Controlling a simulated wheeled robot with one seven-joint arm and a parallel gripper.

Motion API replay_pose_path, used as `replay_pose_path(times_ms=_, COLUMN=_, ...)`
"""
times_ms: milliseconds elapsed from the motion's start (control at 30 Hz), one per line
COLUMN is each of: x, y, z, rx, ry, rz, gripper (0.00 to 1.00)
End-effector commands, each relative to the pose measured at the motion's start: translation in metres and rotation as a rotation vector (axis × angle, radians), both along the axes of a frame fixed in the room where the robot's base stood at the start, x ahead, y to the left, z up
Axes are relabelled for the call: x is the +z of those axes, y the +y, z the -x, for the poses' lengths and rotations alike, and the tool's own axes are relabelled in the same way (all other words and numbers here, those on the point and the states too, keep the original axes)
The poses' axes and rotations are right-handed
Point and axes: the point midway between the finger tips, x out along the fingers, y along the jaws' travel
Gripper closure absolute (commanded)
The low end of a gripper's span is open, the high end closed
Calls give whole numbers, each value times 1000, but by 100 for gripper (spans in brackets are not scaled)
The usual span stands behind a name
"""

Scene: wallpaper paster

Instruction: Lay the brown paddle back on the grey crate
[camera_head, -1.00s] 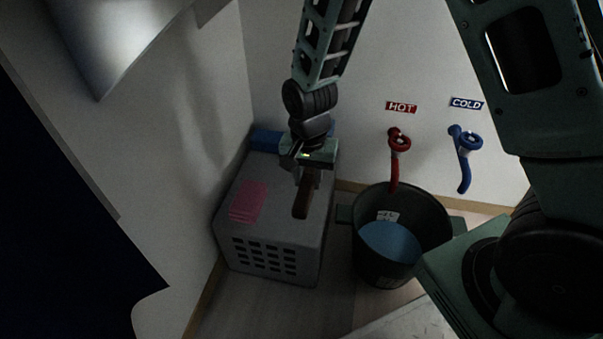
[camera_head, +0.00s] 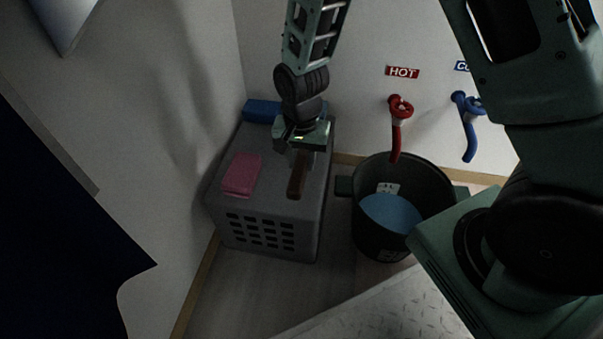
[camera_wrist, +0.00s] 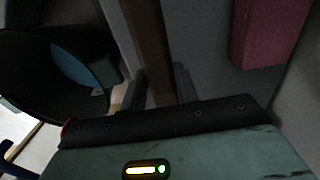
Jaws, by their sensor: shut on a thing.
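The brown paddle (camera_head: 297,178) is in my gripper (camera_head: 301,152), its free end pointing toward the front over the right part of the grey crate's top. In the wrist view the paddle (camera_wrist: 150,45) runs away between the two fingers of my gripper (camera_wrist: 158,84), which are shut on it. The grey crate (camera_head: 261,229) stands in the corner, with slots in its front face. The paddle is over or on the crate top; I cannot tell whether it touches.
A pink block (camera_head: 242,175) lies on the crate's left part and a blue one (camera_head: 262,111) at its back. A dark bucket (camera_head: 377,238) with blue content stands right of the crate. Red (camera_head: 397,130) and blue (camera_head: 468,125) taps are on the wall behind.

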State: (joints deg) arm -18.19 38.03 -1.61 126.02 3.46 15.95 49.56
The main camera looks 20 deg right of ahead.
Motion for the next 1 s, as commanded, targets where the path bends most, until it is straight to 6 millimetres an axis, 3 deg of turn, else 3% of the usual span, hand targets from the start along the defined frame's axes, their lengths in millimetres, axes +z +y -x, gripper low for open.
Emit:
replay_pose_path(times_ms=200, x=-35, y=0, z=0, rx=-1, ry=2, rz=1, gripper=99)
replay_pose_path(times_ms=567, x=-39, y=0, z=0, rx=-1, ry=1, rz=0, gripper=99)
replay_pose_path(times_ms=600, x=-38, y=0, z=0, rx=-1, ry=1, rz=0, gripper=58)
replay_pose_path(times_ms=633, x=-38, y=0, z=0, rx=0, ry=1, rz=0, gripper=50)
replay_pose_path(times_ms=1000, x=-40, y=0, z=0, rx=-1, ry=0, rz=0, gripper=48)
